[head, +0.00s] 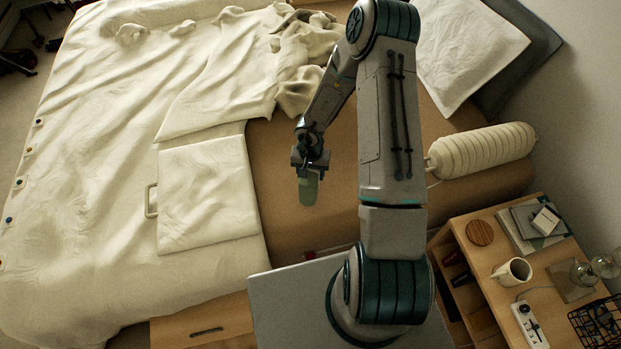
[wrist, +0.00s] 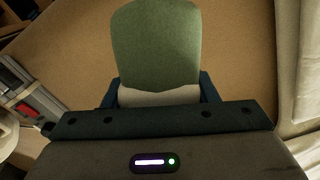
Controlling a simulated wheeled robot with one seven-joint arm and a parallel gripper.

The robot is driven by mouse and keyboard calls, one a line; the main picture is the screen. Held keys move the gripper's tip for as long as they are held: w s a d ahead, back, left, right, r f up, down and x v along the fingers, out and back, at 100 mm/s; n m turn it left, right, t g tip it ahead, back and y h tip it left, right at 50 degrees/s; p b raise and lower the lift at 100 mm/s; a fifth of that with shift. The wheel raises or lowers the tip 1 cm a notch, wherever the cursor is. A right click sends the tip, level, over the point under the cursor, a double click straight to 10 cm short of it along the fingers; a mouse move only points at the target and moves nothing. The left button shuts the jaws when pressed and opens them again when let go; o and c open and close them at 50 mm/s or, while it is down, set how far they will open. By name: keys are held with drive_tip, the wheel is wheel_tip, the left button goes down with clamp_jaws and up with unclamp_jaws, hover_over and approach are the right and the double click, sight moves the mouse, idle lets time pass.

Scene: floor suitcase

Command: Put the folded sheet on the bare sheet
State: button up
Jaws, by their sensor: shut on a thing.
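My gripper (head: 309,170) is shut on a green thing (head: 307,191) with a rounded end, over the brown surface. In the wrist view the green thing (wrist: 155,45) shows a pale band between my fingers (wrist: 160,95); I cannot tell what it is. A flat, square cream piece (head: 205,192), perhaps the folded sheet, lies left of my gripper, apart from it. A grey loop handle (head: 151,200) shows at its left edge. A wide, wrinkled cream sheet (head: 70,220) spreads over the left of the bed. I cannot tell for sure which is the bare sheet.
Bunched cream cloth (head: 235,85) lies at the top middle. The brown surface (head: 285,225) is clear around my gripper. A ribbed cream bolster (head: 482,150) lies to the right, below a white pillow (head: 468,50). A wooden side table (head: 480,285) with a white mug (head: 512,271) stands at lower right.

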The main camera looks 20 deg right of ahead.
drive_tip(key=shift+f, duration=2)
drive_tip(key=shift+f, duration=0.15)
drive_tip(key=o, duration=1.2)
